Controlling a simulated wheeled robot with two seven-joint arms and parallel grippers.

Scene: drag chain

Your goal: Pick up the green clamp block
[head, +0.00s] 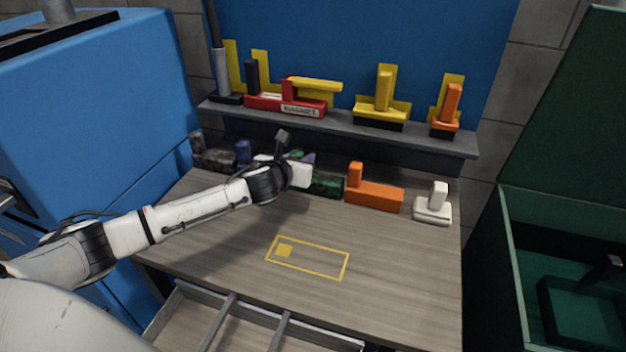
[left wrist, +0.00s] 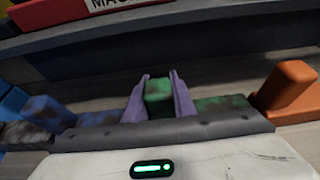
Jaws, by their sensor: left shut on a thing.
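The green clamp block (head: 328,184) stands in the row of blocks along the back of the wooden table. It is dark green with worn brown patches. My left gripper (head: 303,157) is over its left part in the head view. In the left wrist view, the purple fingers of my left gripper (left wrist: 160,92) are shut on the upright post of the green clamp block (left wrist: 159,91), one finger on each side. Part of its base (left wrist: 222,104) shows to the right of the fingers. My gripper body hides the rest. My right gripper is not in view.
An orange block (head: 376,195) stands close on the right, with a white block (head: 433,207) beyond it. A blue block (head: 243,152) is on the left. Behind is a grey shelf (head: 350,131) with coloured clamps. A yellow outlined rectangle (head: 320,271) lies on clear tabletop.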

